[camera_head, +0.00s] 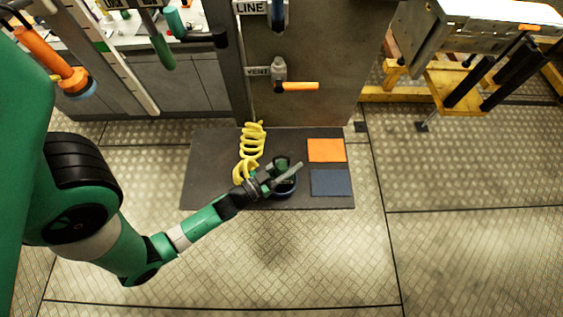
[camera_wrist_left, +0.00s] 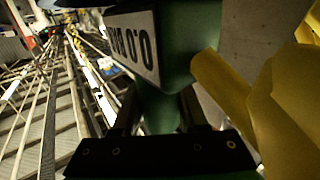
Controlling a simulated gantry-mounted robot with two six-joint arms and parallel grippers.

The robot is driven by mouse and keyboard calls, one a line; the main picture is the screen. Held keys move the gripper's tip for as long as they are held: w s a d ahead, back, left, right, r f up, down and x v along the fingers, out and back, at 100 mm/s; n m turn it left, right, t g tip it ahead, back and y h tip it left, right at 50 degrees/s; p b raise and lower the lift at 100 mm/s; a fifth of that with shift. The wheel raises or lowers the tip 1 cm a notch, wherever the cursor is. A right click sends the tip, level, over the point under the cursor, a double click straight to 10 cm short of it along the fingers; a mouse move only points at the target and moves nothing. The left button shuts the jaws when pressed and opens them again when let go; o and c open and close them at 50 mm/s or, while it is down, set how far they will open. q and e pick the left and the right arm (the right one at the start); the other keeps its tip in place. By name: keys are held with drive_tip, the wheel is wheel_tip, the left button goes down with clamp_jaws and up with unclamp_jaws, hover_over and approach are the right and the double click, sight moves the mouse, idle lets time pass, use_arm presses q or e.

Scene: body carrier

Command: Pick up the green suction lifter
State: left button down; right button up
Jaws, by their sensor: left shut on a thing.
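The green suction lifter (camera_head: 282,162) is at the dark mat, partly hidden behind my left gripper (camera_head: 272,177). Its round dark cup with a bluish rim (camera_head: 287,190) shows below the gripper. In the left wrist view, my left gripper (camera_wrist_left: 160,112) is shut on the lifter's green stem. The lifter's green body (camera_wrist_left: 190,45) and a white label with an upside-down reading (camera_wrist_left: 135,45) fill the top middle. I cannot tell whether the cup touches the mat. My right gripper is not in view.
The dark mat (camera_head: 210,165) also carries an orange square (camera_head: 326,150) and a blue square (camera_head: 331,182). A yellow coiled hose (camera_head: 250,140) stands just left of the lifter. A grey panel with an orange-handled vent valve (camera_head: 300,86) rises behind. The floor in front is clear.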

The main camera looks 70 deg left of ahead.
use_arm(q)
drive_tip(key=shift+r, duration=0.2)
drive_tip(key=shift+r, duration=0.1)
